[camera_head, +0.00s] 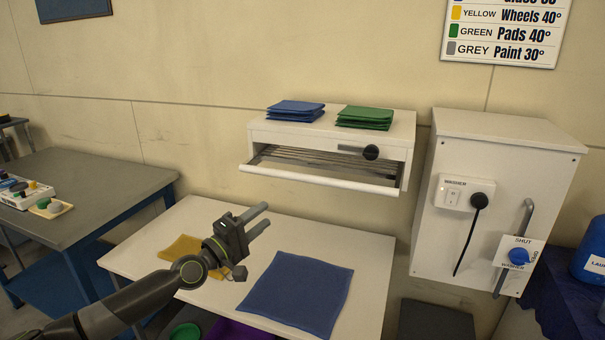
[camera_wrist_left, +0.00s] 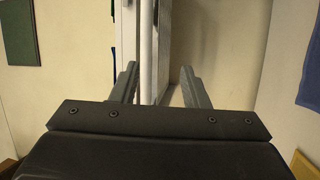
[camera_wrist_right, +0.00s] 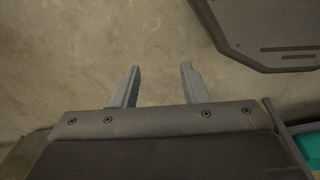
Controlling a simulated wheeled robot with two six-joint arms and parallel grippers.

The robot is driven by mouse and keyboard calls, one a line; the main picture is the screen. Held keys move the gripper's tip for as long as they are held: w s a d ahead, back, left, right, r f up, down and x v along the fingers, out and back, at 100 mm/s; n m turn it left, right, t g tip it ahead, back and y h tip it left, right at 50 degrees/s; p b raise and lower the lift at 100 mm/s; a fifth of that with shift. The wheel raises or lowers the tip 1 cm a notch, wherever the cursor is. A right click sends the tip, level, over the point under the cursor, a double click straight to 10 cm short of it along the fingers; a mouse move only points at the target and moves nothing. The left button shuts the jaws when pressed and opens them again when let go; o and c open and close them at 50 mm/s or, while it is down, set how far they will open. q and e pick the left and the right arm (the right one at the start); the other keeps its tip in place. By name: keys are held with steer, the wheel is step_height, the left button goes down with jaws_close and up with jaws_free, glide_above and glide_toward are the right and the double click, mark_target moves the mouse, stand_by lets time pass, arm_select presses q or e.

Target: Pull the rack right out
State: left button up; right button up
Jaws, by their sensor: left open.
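The rack (camera_head: 318,179) is a slatted tray with a white front rail. It stands partly out of the white wall cabinet (camera_head: 405,135), with slats showing behind the rail. My left gripper (camera_head: 263,216) is open and empty, below and in front of the rack's left part and above the white table. In the left wrist view, the white rail (camera_wrist_left: 147,45) runs between the open fingers in the picture, seemingly beyond their tips; contact is not visible. My right gripper (camera_wrist_right: 158,68) shows only in its wrist view, open and empty, with plain floor beyond it.
Folded blue cloths (camera_head: 296,110) and green cloths (camera_head: 365,117) lie on the cabinet, which has a black knob (camera_head: 371,152). The white table (camera_head: 372,270) below bears a yellow cloth (camera_head: 182,248) and a blue cloth (camera_head: 295,290). A washer (camera_head: 500,160) stands right.

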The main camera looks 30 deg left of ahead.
mark_target(303, 181)
arm_select(q)
steer(key=r+p+x, duration=0.1)
steer(key=x, duration=0.5)
steer(key=d+p+x, duration=0.1)
steer(key=x, duration=0.4)
steer(key=r+p+x, duration=0.1)
steer(key=x, duration=0.5)
steer(key=shift+d+r+p, duration=0.2)
steer(key=shift+r+p, duration=0.15)
steer(key=shift+p, duration=0.05)
arm_select(e)
step_height(303, 181, up, 4)
steer(key=shift+s+f, duration=0.15)
arm_select(q)
steer(key=shift+c, duration=0.7)
jaws_close()
arm_select(e)
steer(key=shift+d, duration=0.25)
